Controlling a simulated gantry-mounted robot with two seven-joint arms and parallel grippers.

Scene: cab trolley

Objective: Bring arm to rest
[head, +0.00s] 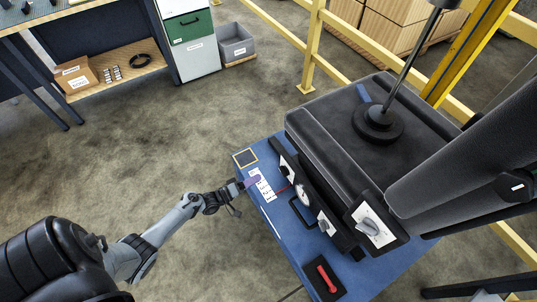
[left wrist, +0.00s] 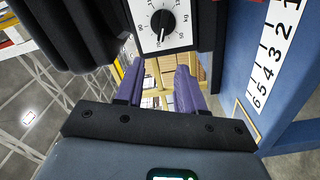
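My left arm reaches in from the lower left of the head view. Its left gripper (head: 250,182) is at the left edge of the blue trolley top (head: 284,238), beside a white numbered strip (head: 263,186). In the left wrist view the two purple fingers of the left gripper (left wrist: 158,90) stand apart, with nothing held between them. A dial marked in kg (left wrist: 160,24) is just beyond the fingers, and the numbered strip (left wrist: 274,50) is at the right. My right gripper is in neither view.
A dark seat (head: 330,120) with a lever (head: 408,55) stands on the trolley. A black tray with a red-handled item (head: 326,278) lies at its front. Yellow railings (head: 312,45) and a workbench (head: 40,18) stand behind. The floor left of the trolley is clear.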

